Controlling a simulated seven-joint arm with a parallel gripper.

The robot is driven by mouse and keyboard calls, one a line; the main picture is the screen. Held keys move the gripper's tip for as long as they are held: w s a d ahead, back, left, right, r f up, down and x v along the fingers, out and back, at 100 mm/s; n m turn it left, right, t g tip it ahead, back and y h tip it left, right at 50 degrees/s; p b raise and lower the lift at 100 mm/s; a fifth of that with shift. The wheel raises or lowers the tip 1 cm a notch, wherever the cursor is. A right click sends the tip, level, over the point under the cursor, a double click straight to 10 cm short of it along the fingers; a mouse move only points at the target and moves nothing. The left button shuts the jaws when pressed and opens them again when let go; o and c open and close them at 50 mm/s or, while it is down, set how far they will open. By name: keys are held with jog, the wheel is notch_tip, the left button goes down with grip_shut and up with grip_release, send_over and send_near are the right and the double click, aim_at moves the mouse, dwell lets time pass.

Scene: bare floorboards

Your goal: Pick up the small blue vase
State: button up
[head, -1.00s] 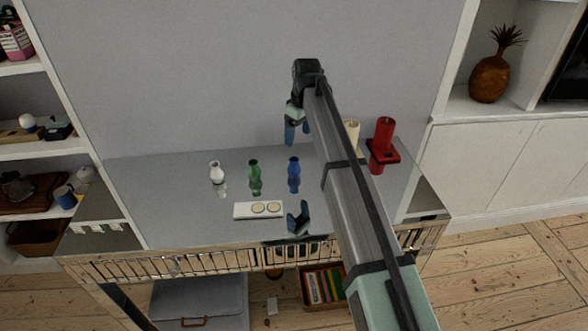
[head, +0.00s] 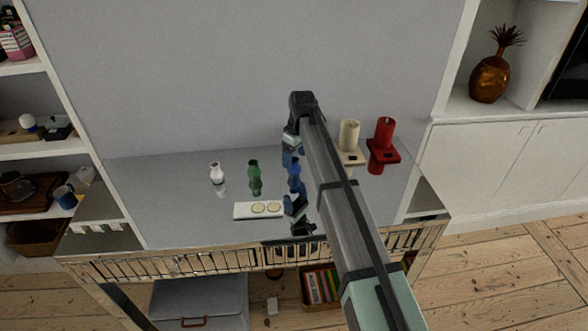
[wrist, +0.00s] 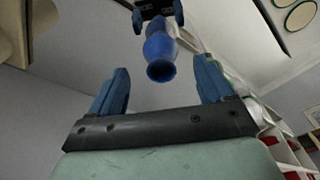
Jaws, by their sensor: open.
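The small blue vase (head: 294,178) stands upright on the glossy, mirror-like tabletop, to the right of a green vase (head: 254,175) and a white vase (head: 217,173). My gripper (head: 292,153) is just above the blue vase, pointing down, and hides part of its top. In the wrist view the blue vase (wrist: 160,52) shows its round mouth between and ahead of the two blue fingers of my gripper (wrist: 162,88). The fingers are apart with nothing between them that they touch. A reflection of the gripper shows in the tabletop beyond the vase.
A cream candle (head: 348,135) and a red candle (head: 385,133) stand in holders to the right. A wall (head: 200,80) rises close behind the table.

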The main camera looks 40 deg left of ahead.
aim_at(294, 159)
jog(key=f, duration=0.4)
jog(key=shift+s+a+f, duration=0.1)
jog(key=shift+a, duration=0.15)
jog(key=c, duration=1.2)
